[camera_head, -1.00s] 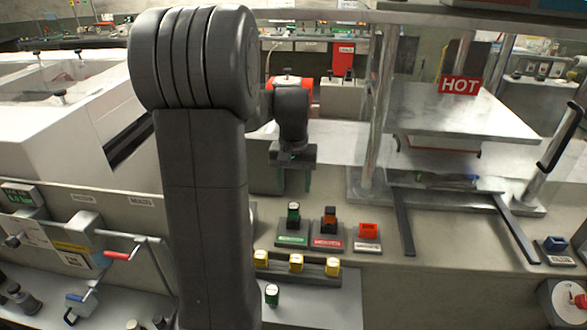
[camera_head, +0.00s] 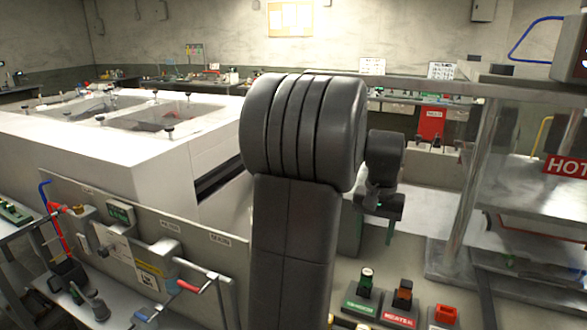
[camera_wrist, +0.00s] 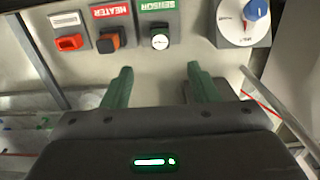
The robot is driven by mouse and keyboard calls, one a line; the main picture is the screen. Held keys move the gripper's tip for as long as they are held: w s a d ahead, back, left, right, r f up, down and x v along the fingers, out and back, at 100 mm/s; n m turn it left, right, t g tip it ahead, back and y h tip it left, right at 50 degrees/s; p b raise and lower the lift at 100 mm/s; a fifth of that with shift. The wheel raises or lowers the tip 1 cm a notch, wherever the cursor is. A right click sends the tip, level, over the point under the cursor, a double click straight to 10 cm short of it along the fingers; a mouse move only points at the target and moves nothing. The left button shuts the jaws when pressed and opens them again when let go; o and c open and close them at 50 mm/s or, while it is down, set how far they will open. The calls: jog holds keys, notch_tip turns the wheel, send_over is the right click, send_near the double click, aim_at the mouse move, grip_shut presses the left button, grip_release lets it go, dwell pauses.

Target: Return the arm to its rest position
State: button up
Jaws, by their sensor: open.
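My arm stands upright in the middle of the head view, with its thick dark elbow at the top. My gripper (camera_head: 389,232) hangs behind and to the right of it, partly hidden, above the bench. In the wrist view my gripper (camera_wrist: 158,82) has two green fingers spread apart with nothing between them. Beyond the fingertips are the orange-red switch (camera_wrist: 70,43), the HEATER switch (camera_wrist: 108,43) and the SENSOR button (camera_wrist: 160,41). The fingers look apart from all of these.
A press with a HOT sign (camera_head: 567,166) and metal posts stands at the right. A white box-like machine (camera_head: 75,150) fills the left. A crank with a red handle (camera_head: 187,287) is at the lower left. A dial with a blue knob (camera_wrist: 255,9) shows in the wrist view.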

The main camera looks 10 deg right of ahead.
aim_at(367, 273)
notch_tip(367, 273, down, 14)
jog(key=shift+r+p, duration=0.25)
jog(key=shift+p, duration=0.15)
jog(key=shift+r, duration=0.45)
notch_tip(367, 273, up, 13)
notch_tip(367, 273, down, 14)
jog(key=shift+r, duration=0.2)
notch_tip(367, 273, up, 9)
jog(key=p, duration=0.6)
jog(key=shift+w+d, duration=0.1)
jog(key=shift+w, duration=0.05)
